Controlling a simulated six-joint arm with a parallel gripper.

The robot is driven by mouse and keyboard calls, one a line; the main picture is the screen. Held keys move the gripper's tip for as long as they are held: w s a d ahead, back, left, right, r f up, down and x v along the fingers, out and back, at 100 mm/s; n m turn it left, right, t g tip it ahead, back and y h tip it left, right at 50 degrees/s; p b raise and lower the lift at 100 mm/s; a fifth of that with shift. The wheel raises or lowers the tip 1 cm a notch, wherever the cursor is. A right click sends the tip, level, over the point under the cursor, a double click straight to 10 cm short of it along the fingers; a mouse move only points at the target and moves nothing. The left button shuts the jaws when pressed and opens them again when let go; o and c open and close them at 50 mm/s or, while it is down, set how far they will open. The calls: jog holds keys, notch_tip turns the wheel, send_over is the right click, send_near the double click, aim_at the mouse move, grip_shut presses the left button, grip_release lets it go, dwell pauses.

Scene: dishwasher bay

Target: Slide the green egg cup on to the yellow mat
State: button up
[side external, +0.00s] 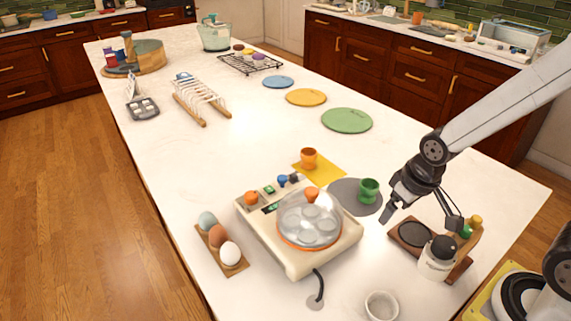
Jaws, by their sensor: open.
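The green egg cup (369,190) stands upright on a round grey mat (343,193), near its right part. The yellow mat (328,172) lies just behind and to the left of the grey mat. An orange egg cup (309,158) stands on the yellow mat, toward its left side. My gripper (424,218) is open and empty, to the right of the green egg cup and apart from it. One finger is toward the cup; the other is near the wooden stand.
An egg cooker (262,231) with a clear lid stands left of the grey mat. A wooden stand (404,248) with a white-and-black jar (437,262) is close below my gripper. A white bowl (381,305) is at the front.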

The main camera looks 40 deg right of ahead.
jog(key=shift+w, duration=0.1)
dwell(0.3)
jog(key=n, duration=1.6)
send_over(368, 191)
jog(key=s, duration=0.2)
jog(key=shift+w+d+f+n+g, duration=0.3)
jog(key=shift+w+d+n, duration=0.25)
jog(key=shift+n, duration=0.45)
jog(key=shift+w+d+f+n+g, duration=0.25)
jog(key=shift+w+d+n, duration=0.25)
jog(key=shift+n, duration=0.5)
jog(key=shift+f, duration=0.2)
jog(key=shift+w+f, duration=0.25)
jog(key=shift+f, duration=1.6)
jog(key=shift+w+f, duration=0.2)
jog(key=shift+f, duration=1.6)
